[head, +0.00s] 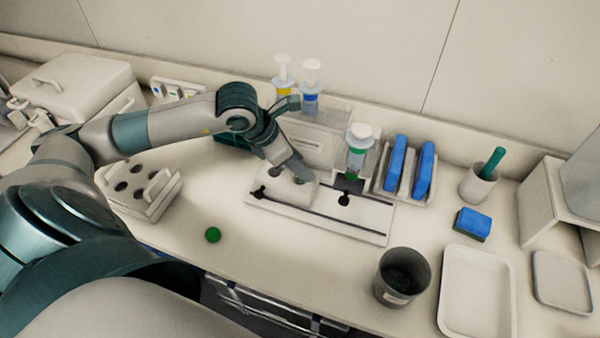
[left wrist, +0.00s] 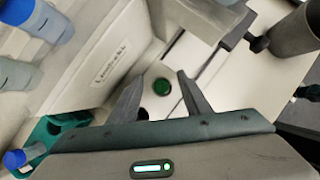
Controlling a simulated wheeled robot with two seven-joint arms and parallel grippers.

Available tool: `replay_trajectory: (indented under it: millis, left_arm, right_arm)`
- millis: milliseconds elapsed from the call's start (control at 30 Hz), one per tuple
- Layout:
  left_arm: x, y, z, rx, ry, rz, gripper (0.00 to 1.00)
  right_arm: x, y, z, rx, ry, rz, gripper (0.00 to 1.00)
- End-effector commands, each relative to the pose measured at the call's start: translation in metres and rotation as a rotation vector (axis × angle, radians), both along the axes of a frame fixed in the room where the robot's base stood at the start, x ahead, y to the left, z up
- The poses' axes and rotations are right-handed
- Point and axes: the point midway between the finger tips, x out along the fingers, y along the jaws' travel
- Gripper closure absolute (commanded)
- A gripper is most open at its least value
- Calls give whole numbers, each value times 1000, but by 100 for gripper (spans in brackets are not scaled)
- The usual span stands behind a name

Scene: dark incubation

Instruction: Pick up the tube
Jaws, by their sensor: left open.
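My left gripper (head: 300,176) is open above a small white block (head: 288,192) on a flat rail plate (head: 345,222), with its fingers pointing down. In the left wrist view, a round dark-green top (left wrist: 162,87) shows just beyond and between the two open fingertips (left wrist: 162,76). It looks like the tube's top or opening, and nothing shows gripped. The tube's body is hidden, and I cannot make it out in the head view. A loose green cap (head: 213,234) lies on the bench left of the plate. My right gripper is out of view.
A labelled box (head: 312,143) stands right behind the gripper, with yellow- and blue-marked vessels behind. A green-marked vessel (head: 357,150) and a rack of blue items (head: 422,170) stand right. A grey cup (head: 402,276) is near the front edge. Bench around the cap is clear.

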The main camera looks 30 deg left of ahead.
Motion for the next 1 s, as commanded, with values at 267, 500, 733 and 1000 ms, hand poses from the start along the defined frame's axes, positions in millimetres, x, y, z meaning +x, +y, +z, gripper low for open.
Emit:
replay_trajectory:
  millis: [267, 500, 733, 1000]
  left_arm:
    - [2, -1, -6, 2, 0, 0, 56]
    - [2, -1, -6, 1, -1, 0, 56]
    - [2, -1, -5, 1, -1, 0, 97]
    - [2, -1, -5, 1, -1, 0, 100]
  right_arm:
    - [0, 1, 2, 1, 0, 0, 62]
    - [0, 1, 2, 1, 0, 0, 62]
    - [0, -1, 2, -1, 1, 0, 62]
    - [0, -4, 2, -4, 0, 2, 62]
